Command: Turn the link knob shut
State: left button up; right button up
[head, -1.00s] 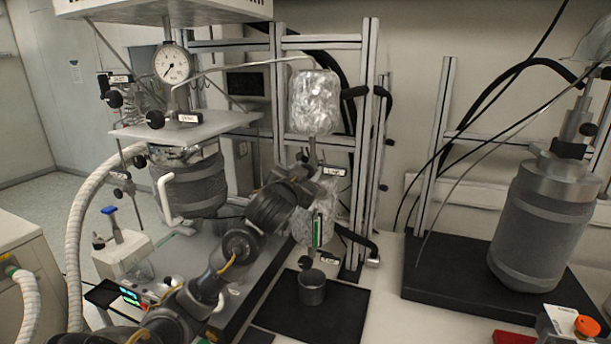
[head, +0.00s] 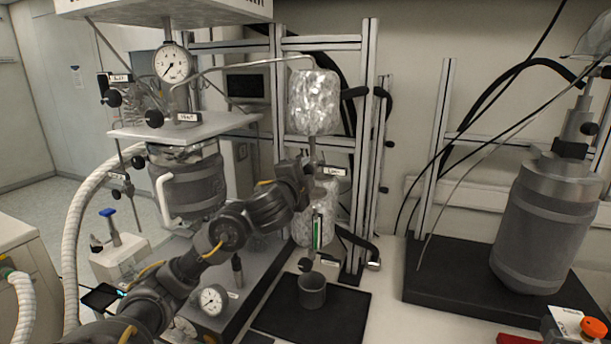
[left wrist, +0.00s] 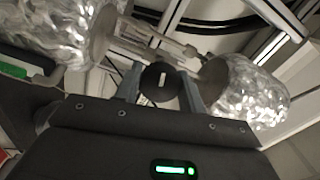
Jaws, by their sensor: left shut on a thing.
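The link knob (left wrist: 160,82) is a round black knob with a white line across its face, seen in the left wrist view. The line runs nearly up and down in that picture. My left gripper (left wrist: 163,88) has its fingers on both sides of the knob and is shut on it. In the head view my left gripper (head: 304,172) is between the two foil-wrapped vessels, beside a small white label (head: 335,172), and hides the knob. My right gripper is not in view.
The upper foil-wrapped vessel (head: 314,102) and the lower one (head: 328,226) hang on a metal frame (head: 368,130). A reactor with a gauge (head: 173,63) is at left, another reactor (head: 540,225) at right.

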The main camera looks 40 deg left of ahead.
pick_arm(q)
jog(key=m, duration=0.3)
jog(key=shift+f, duration=0.15)
jog(key=shift+m, duration=0.7)
jog(key=o, duration=1)
jog(key=shift+c, duration=0.2)
